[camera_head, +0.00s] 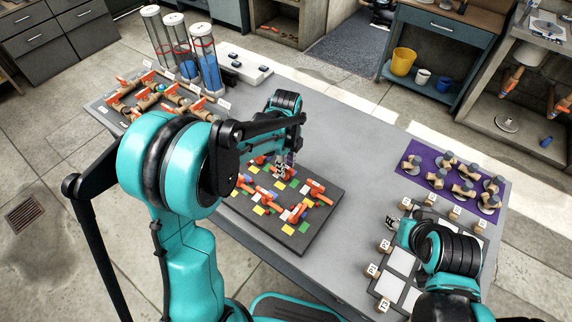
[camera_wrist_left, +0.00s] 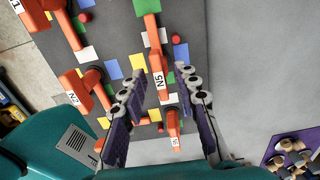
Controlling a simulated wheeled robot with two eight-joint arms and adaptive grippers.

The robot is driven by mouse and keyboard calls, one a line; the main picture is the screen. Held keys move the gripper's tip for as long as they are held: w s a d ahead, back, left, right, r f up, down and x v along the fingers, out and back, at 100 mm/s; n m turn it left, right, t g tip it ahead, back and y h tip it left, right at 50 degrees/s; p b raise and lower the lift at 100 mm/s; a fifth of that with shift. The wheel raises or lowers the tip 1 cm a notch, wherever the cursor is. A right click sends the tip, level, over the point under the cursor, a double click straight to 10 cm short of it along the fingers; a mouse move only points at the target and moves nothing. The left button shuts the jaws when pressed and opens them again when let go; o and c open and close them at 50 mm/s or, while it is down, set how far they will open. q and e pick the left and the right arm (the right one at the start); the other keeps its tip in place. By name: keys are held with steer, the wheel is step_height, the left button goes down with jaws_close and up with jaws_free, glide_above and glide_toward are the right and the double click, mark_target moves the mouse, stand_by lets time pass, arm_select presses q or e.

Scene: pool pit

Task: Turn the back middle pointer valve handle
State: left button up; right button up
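Orange pointer valve handles stand on a dark board (camera_head: 314,238) with coloured squares, in the middle of the table. My left gripper (camera_head: 283,168) is over the board's far side. In the left wrist view, its two fingers (camera_wrist_left: 160,100) are apart. An orange handle with a white label that seems to read N5 (camera_wrist_left: 155,62) shows between and just ahead of them, apparently the back middle one. I cannot tell whether a finger touches it.
A pipe board (camera_head: 130,83) and clear cylinders (camera_head: 178,45) stand at the left. A purple mat (camera_head: 422,181) with several wooden pieces lies at the right. A tray (camera_head: 400,258) with labelled blocks lies in front of the mat. The grey table (camera_head: 345,140) is clear behind the valve board.

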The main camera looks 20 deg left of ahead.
arm_select(q)
jaws_close()
steer(key=shift+n, duration=0.4)
steer(key=n, duration=0.3)
steer(key=shift+n, duration=0.4)
steer(key=n, duration=1.3)
